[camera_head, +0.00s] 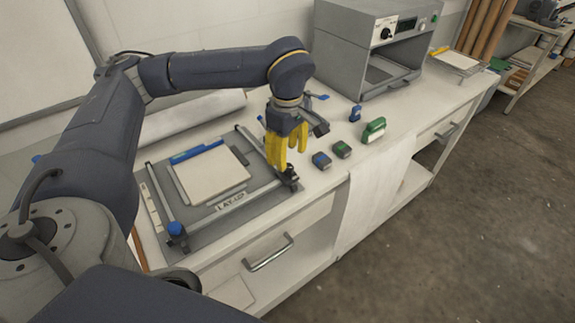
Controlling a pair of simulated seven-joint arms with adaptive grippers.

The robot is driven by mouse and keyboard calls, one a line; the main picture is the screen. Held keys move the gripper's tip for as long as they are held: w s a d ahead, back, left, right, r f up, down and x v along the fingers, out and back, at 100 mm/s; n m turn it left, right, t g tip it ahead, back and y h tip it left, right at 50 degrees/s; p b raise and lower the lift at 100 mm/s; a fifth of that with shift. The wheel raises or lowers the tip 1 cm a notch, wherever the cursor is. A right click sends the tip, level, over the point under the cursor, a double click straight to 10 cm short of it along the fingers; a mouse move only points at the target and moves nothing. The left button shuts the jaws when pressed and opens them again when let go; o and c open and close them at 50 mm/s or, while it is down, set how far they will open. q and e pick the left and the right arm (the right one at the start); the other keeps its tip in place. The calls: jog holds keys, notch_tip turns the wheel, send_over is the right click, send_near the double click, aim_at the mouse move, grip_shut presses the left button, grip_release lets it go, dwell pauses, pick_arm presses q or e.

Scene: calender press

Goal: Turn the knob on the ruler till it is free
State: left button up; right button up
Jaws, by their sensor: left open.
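A grey lay-up board (215,232) lies on the bench with metal rails around a pale sheet stack (212,172). A metal ruler bar (245,202) runs along its front side. A blue knob (175,229) sits at the front left corner. A dark knob-like fitting (289,178) is at the bar's right end. My left gripper (284,158), with yellow fingers, points down just above and behind this dark fitting. Its fingers are apart, with nothing seen between them. Whether they touch the fitting I cannot tell. My right gripper is not in view.
Small blue (321,160) and green (342,149) blocks and a green-handled tool (373,130) lie right of the gripper. A grey press machine (365,45) stands behind. A white cloth (375,190) hangs over the bench's front edge. A drawer handle (268,252) sticks out below.

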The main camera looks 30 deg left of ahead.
aim_at(288, 167)
pick_arm(q)
jog(key=shift+f, duration=2.3)
grip_shut()
